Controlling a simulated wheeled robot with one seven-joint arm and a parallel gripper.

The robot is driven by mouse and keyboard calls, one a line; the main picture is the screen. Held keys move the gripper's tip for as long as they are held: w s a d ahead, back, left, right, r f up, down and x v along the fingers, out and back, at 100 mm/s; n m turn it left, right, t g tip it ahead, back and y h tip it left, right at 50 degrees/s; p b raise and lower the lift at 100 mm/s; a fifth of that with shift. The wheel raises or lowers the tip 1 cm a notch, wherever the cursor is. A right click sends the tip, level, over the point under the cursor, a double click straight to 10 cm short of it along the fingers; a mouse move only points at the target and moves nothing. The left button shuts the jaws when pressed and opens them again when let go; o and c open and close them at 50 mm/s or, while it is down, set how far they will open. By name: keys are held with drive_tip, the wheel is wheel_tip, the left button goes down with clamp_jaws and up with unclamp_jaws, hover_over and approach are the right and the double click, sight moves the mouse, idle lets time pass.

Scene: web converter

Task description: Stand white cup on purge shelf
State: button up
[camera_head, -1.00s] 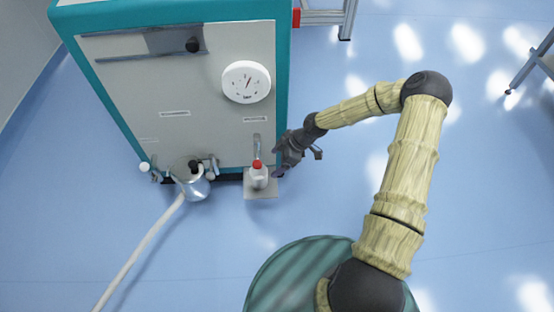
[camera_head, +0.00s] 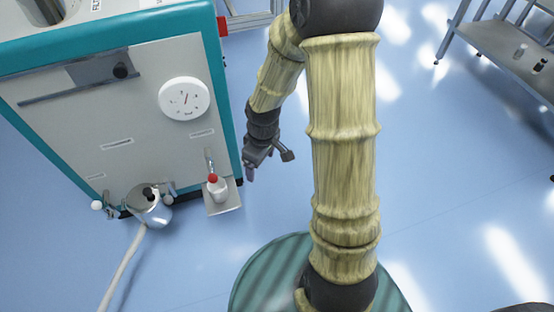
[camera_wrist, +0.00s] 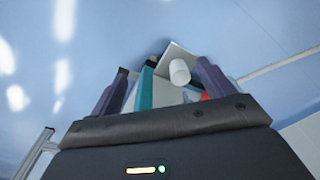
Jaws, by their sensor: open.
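A small white cup (camera_head: 218,190) is at the small grey purge shelf (camera_head: 226,207), low on the front of the teal-and-grey machine, and looks upright there. A red part (camera_head: 213,178) shows at its top; I cannot tell whether it is a cap or a knob behind. My gripper (camera_head: 268,163) is open and empty, right of the cup and apart from it. In the wrist view, the white cup (camera_wrist: 180,72) appears as a white cylinder against the shelf plate (camera_wrist: 184,50), beyond and between my open fingers (camera_wrist: 162,85).
The machine (camera_head: 110,120) has a round white gauge (camera_head: 185,99) above the shelf. A metal pot (camera_head: 152,212) with a pale hose (camera_head: 122,268) sits left of the shelf. A metal bench (camera_head: 505,58) stands far right. The blue floor right of the shelf is clear.

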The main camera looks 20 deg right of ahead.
drive_tip(key=s+d+r+m+t, duration=0.1)
drive_tip(key=s+r+m+t, duration=0.1)
drive_tip(key=s+r+m, duration=0.5)
wheel_tip(320, 180, up, 3)
drive_tip(key=shift+s+d+f+m+h, duration=0.1)
drive_tip(key=shift+s+d+m+h, duration=0.3)
drive_tip(key=shift+s, duration=0.15)
drive_tip(key=shift+c, duration=0.2)
